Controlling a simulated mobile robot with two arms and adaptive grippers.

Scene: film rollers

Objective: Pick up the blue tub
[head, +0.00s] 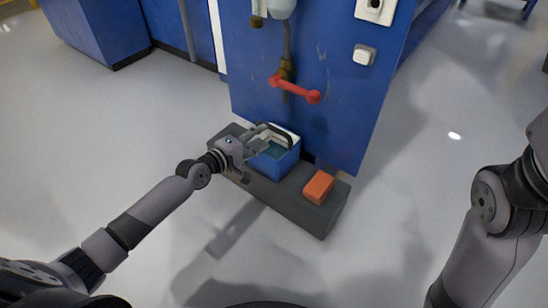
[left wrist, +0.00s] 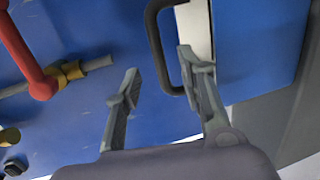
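The blue tub (head: 280,164) stands on a dark grey block in front of the blue panel. It has a pale rim and a black handle (head: 286,133) above its top. In the left wrist view the tub's blue side (left wrist: 257,45) fills the right, with the handle (left wrist: 156,40) beside its pale edge. My left gripper (head: 265,139) is over the tub's top at the handle. Its fingers (left wrist: 160,62) are apart, with part of the handle seen between them; contact cannot be told. My right gripper is out of view; only its arm shows at the right.
An orange box (head: 318,187) sits on the grey block (head: 298,208) right of the tub. A red lever (head: 294,89) and brass pipe fittings stick out of the blue panel (head: 345,120) above. The pale floor around is clear.

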